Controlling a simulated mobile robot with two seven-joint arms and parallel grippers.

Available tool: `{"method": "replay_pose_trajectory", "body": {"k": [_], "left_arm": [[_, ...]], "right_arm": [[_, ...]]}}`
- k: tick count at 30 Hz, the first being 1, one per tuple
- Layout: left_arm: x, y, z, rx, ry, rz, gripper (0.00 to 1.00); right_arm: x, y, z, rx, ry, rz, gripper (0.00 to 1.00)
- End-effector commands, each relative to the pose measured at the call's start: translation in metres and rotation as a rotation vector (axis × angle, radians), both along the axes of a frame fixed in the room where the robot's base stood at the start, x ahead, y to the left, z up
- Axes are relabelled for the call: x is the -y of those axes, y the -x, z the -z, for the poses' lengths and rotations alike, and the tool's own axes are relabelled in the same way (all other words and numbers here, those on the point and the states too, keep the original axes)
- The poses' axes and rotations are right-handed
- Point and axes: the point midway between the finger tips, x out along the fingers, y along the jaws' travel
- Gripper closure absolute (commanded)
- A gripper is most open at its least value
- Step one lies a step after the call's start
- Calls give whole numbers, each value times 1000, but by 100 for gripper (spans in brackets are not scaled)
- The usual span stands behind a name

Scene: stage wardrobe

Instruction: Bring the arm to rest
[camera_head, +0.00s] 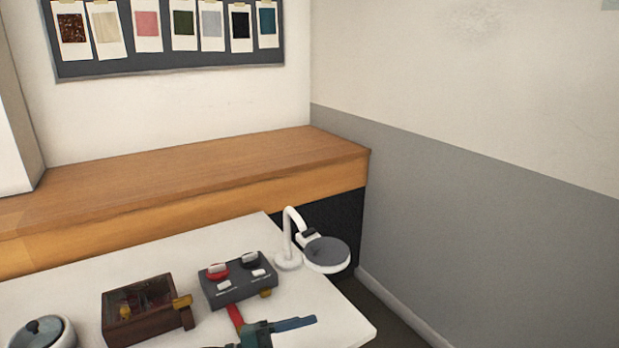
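Neither of my grippers shows in the head view, and no part of my arms can be made out. A white table (215,242) fills the lower left. On its right corner stands a white lamp-like stand (289,240) with a curved neck and a round grey-topped disc (326,252). The disc reaches out past the table edge. I cannot tell whether this stand is the arm of the task.
A dark box (228,290) with red and black knobs and a wooden box (118,327) stand on the table. A red, teal and blue tool (290,324) and a lidded pot (62,338) are cut off below. A wooden counter (200,172) runs behind; a grey wall rises right.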

Motion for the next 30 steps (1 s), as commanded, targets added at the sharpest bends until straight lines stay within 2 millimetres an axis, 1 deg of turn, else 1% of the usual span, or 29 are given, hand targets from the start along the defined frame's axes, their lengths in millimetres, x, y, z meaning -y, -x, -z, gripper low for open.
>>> {"method": "replay_pose_trajectory", "body": {"k": [1,2,4,5,8,9,11,12,14,15,18,21,23,30], "left_arm": [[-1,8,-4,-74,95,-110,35],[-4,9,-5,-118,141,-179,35],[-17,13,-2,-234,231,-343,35],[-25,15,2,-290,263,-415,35],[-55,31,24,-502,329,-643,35],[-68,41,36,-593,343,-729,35],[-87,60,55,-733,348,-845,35],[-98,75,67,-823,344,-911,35],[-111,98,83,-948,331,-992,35],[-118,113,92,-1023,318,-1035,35],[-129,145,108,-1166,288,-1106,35],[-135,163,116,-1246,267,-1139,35],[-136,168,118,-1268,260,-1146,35],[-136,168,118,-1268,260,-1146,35]], "right_arm": [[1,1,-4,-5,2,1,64],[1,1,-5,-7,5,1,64],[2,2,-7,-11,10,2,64],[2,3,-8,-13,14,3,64],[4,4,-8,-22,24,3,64],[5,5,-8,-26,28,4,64],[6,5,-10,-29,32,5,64],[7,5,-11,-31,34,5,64],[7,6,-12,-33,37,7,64],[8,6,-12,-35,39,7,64],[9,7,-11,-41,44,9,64],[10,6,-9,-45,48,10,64],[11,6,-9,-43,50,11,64],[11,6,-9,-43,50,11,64]]}}
